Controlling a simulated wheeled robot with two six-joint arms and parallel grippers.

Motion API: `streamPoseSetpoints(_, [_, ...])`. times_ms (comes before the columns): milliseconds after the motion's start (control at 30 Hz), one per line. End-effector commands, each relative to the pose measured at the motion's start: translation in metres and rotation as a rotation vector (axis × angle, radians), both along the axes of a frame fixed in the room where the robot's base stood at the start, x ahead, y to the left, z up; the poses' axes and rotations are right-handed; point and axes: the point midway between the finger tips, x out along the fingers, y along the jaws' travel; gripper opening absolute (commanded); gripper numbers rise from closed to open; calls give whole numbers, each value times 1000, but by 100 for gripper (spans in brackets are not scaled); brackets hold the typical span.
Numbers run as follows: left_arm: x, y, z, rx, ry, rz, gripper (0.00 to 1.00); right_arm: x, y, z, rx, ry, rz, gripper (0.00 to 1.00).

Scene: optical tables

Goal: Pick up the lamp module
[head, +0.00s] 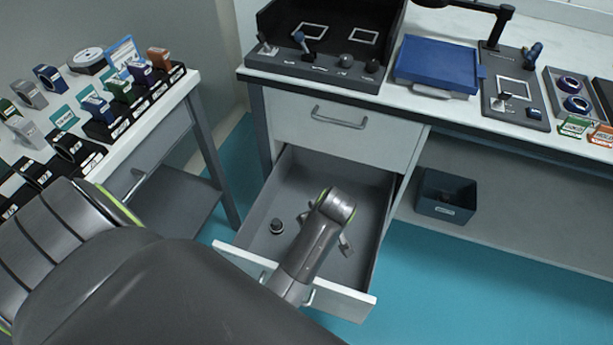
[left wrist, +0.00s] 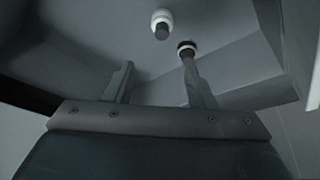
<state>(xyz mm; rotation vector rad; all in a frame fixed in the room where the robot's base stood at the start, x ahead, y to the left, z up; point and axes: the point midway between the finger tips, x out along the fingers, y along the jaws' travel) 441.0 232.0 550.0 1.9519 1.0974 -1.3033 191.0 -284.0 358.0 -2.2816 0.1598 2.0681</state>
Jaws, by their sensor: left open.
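The drawer (head: 262,205) under the bench is pulled open. A small dark cylinder with a pale ring (head: 277,226) stands on its floor, left of my left arm. The left wrist view shows two small modules: a white-collared one with a grey end (left wrist: 161,24) and a dark-topped one with a pale ring (left wrist: 187,48). I cannot tell which is the lamp module. My left gripper (left wrist: 158,80) is open and empty, reaching down into the drawer. The dark-topped module appears just beyond its right fingertip. In the head view my wrist partly hides the gripper. My right gripper is not in view.
The drawer front (head: 345,298) and side walls surround my left gripper. A shut drawer (head: 345,132) sits above. A dark bin (head: 445,196) stands on the lower shelf at right. A side table (head: 190,85) at left holds several labelled modules. A blue tray (head: 437,62) lies on the bench.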

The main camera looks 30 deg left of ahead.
Motion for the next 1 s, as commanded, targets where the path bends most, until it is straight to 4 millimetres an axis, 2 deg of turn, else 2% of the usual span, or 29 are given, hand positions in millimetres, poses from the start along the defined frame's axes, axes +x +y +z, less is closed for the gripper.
streamPoseSetpoints(100, [3, 6, -19, 2, 3, -2, 50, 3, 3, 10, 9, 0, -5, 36])
streamPoseSetpoints(600, [15, 27, -75, 1, 0, -3, 50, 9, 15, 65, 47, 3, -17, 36])
streamPoseSetpoints(700, [18, 31, -89, 1, 2, -2, 50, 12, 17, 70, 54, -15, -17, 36])
streamPoseSetpoints(867, [20, 34, -96, 0, 0, -3, 50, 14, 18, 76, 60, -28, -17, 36])
streamPoseSetpoints(1000, [21, 39, -112, 0, 2, -3, 50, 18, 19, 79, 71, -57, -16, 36])
